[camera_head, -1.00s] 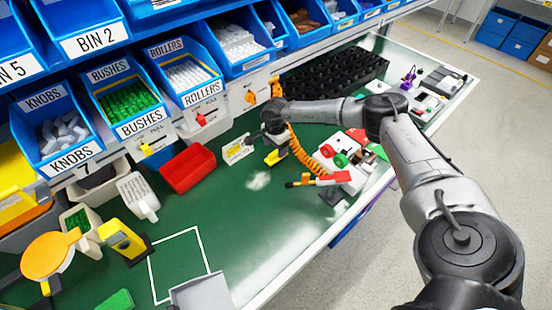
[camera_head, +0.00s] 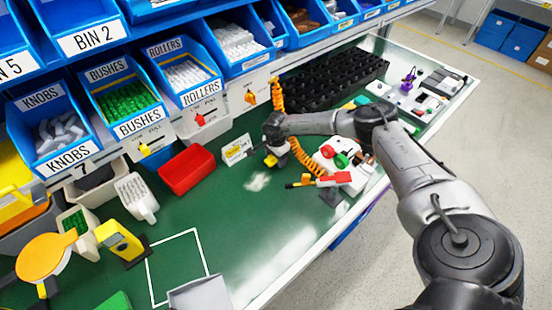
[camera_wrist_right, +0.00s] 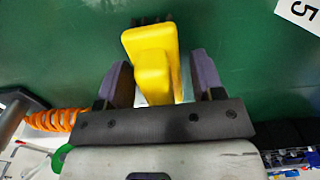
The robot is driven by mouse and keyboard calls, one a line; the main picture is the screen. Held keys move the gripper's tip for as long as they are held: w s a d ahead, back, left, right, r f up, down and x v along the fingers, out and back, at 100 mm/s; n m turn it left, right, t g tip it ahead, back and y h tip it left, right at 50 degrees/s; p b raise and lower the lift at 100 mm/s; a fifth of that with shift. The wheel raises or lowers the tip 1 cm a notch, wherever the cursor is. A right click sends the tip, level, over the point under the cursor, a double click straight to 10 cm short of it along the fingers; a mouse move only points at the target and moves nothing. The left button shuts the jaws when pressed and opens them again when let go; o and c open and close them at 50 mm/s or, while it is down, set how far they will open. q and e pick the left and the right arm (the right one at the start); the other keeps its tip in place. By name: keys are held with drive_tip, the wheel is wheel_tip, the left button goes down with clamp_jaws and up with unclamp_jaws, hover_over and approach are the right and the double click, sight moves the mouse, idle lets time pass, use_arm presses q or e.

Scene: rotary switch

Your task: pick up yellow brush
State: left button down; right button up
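The yellow brush (camera_wrist_right: 152,58) shows large in the right wrist view, with a dark bristle end at the top against the green mat. In the head view a small part of the brush (camera_head: 271,160) shows below my right gripper; the rest is hidden by the hand. My right gripper (camera_wrist_right: 162,75) is open, with one finger on each side of the brush. A narrow gap shows at the right finger; contact at the left finger cannot be told. In the head view my right gripper (camera_head: 277,150) points down at the mat. My left gripper is not in view.
A white card (camera_head: 236,150) and a red bin (camera_head: 187,170) stand left of the gripper. An orange coiled hose (camera_head: 305,160) and a white device with red and green buttons (camera_head: 338,160) are close on the right. Blue parts bins (camera_head: 125,100) line the back.

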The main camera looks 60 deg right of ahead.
drive_tip(key=c, duration=0.8)
drive_tip(key=shift+c, duration=0.2)
drive_tip(key=shift+r, duration=0.1)
drive_tip(key=shift+r, duration=0.45)
drive_tip(key=shift+w+a+r+p, duration=0.1)
drive_tip(key=shift+a+r+p, duration=0.15)
drive_tip(key=shift+r, duration=0.4)
drive_tip(key=shift+a+r+p, duration=0.2)
drive_tip(key=shift+r, duration=0.4)
drive_tip(key=w+a, duration=0.1)
drive_tip(key=a, duration=0.4)
drive_tip(key=w+a, duration=0.2)
drive_tip(key=a, duration=0.4)
drive_tip(key=w+a, duration=0.2)
drive_tip(key=a, duration=0.3)
drive_tip(key=shift+w+a+p, duration=0.15)
drive_tip(key=shift+w+p, duration=0.05)
drive_tip(key=shift+p, duration=0.1)
